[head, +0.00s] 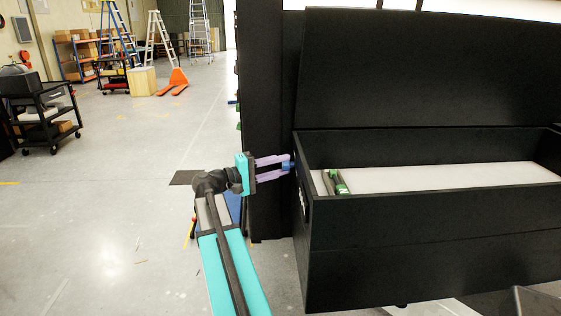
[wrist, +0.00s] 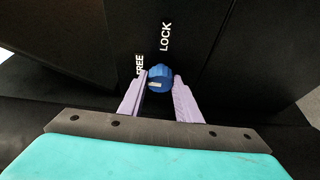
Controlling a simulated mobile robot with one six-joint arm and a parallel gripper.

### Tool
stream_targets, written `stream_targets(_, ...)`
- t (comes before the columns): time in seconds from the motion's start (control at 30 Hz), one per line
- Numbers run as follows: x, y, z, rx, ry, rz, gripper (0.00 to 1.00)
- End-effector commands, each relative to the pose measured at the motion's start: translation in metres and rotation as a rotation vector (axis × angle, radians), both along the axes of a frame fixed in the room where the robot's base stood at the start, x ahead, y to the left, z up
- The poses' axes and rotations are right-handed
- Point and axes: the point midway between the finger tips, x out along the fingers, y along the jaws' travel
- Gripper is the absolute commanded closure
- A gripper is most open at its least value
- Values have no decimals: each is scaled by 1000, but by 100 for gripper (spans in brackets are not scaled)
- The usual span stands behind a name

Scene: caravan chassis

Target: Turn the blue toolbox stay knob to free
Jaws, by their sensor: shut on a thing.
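The blue stay knob (wrist: 160,77) is on the black side of the toolbox (head: 430,235), and it also shows in the head view (head: 287,165). White letters LOCK (wrist: 166,37) stand above the knob in the wrist view, and FREE (wrist: 140,65), partly hidden by a finger, stands to its left. A pale mark (wrist: 155,84) shows on the knob's lower left; I cannot tell which label it lines up with. My gripper (wrist: 162,82) is shut on the knob, one pale purple finger on each side. It reaches the knob from the left in the head view (head: 284,166).
The toolbox lid (head: 430,70) stands raised. A green item (head: 338,184) lies inside the box at its left end. A tall black panel (head: 262,100) stands behind my gripper. The floor to the left is mostly clear, with a black cart (head: 42,115) farther off.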

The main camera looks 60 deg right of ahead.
Motion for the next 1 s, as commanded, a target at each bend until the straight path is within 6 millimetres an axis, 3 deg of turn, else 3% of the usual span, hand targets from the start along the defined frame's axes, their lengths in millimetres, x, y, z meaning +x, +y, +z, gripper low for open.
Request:
stream_targets(0.6, 0, 1, -1, 47, 32, -1, 92)
stream_targets(0.63, 0, 1, -1, 47, 32, -1, 64)
stream_targets(0.7, 0, 0, -1, 47, 32, -1, 53)
stream_targets(1.0, 0, 0, 0, 44, 31, 0, 51)
